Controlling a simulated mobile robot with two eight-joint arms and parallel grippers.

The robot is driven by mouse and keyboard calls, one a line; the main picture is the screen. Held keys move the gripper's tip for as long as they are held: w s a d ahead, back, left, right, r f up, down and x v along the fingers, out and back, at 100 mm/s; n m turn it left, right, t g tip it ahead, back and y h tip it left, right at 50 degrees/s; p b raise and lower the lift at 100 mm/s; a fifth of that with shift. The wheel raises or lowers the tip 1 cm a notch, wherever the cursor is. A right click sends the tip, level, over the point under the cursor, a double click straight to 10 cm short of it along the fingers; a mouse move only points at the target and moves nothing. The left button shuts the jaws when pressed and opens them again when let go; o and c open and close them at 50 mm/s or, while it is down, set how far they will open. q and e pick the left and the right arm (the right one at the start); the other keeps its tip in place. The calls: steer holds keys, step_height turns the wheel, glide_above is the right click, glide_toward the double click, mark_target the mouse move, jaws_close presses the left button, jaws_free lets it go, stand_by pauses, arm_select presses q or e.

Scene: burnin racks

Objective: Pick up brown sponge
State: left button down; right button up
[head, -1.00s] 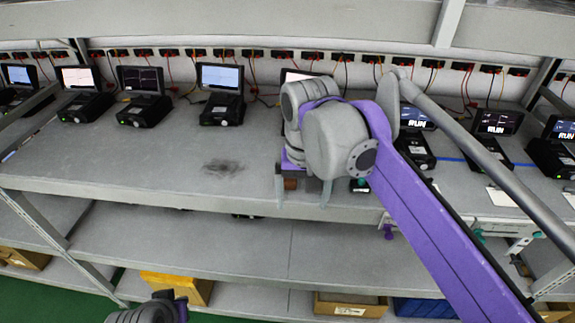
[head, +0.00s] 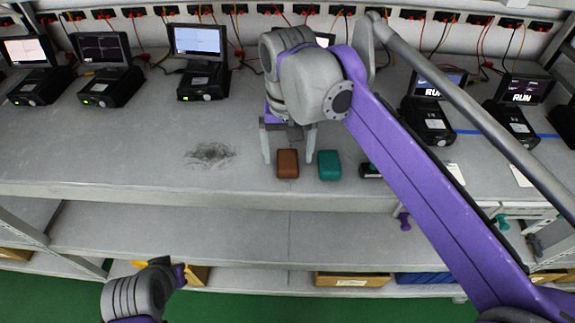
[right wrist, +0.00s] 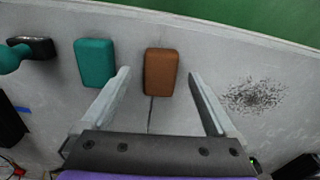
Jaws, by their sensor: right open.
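The brown sponge (head: 288,164) lies on the grey shelf top near its front edge. It also shows in the right wrist view (right wrist: 160,72), just beyond and between the two fingers. A teal sponge (head: 329,165) lies close to its right in the head view; in the wrist view it is to the left (right wrist: 95,63). My right gripper (head: 288,160) is open and empty, its fingers spread to either side of the brown sponge. In the wrist view its fingertips (right wrist: 159,73) are apart from the sponge. My left arm shows at the lower left, but its fingers cannot be made out.
A dark smudge (head: 210,154) marks the shelf left of the brown sponge. A dark object (head: 370,170) lies right of the teal sponge. Screened devices (head: 202,62) stand along the back with wires. Cardboard boxes (head: 352,279) sit on the lower shelf.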

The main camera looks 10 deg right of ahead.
mark_target(288, 160)
steer(key=f+b, duration=0.1)
steer(key=f, duration=0.2)
steer(key=shift+w, duration=0.2)
steer(key=shift+s+r, duration=0.2)
steer(key=shift+s, duration=0.05)
steer(key=shift+w, duration=0.3)
steer(key=c, duration=0.6)
steer(key=shift+s, duration=0.15)
steer(key=c, duration=0.7)
arm_select(q)
steer(key=shift+s+f, duration=0.15)
steer(key=shift+f, duration=0.4)
steer(key=shift+s+f, duration=0.15)
steer(key=shift+f, duration=0.35)
arm_select(e)
steer(key=shift+c, duration=0.7)
